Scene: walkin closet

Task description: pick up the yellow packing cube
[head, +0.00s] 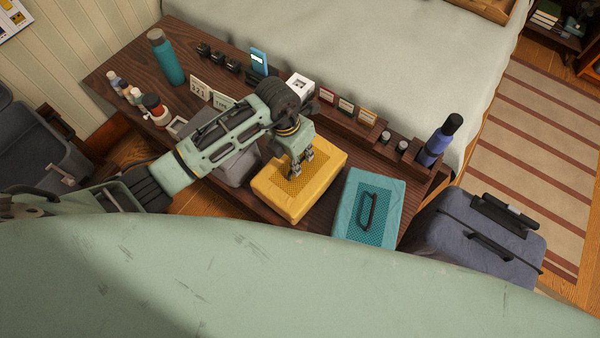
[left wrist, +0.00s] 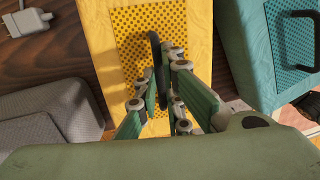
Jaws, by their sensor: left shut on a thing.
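The yellow packing cube (head: 317,191) lies on the dark wooden bench, between a grey cube on its left and a teal cube on its right. Its mesh top panel and dark handle strap (left wrist: 157,72) show in the left wrist view, where the yellow body (left wrist: 103,50) fills the upper middle. My left gripper (head: 296,170) is over the cube's top, and its fingers (left wrist: 166,85) are shut on the handle strap. In the head view the gripper hides part of the mesh. I cannot tell whether the cube is lifted off the bench. My right gripper is not in view.
The teal cube (head: 394,190) lies close on the right, the grey cube (head: 236,168) close on the left. A teal bottle (head: 167,60) and small jars stand at the bench's far left, a blue bottle (head: 440,138) at its right. A blue-grey suitcase (head: 470,240) stands beyond the right end.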

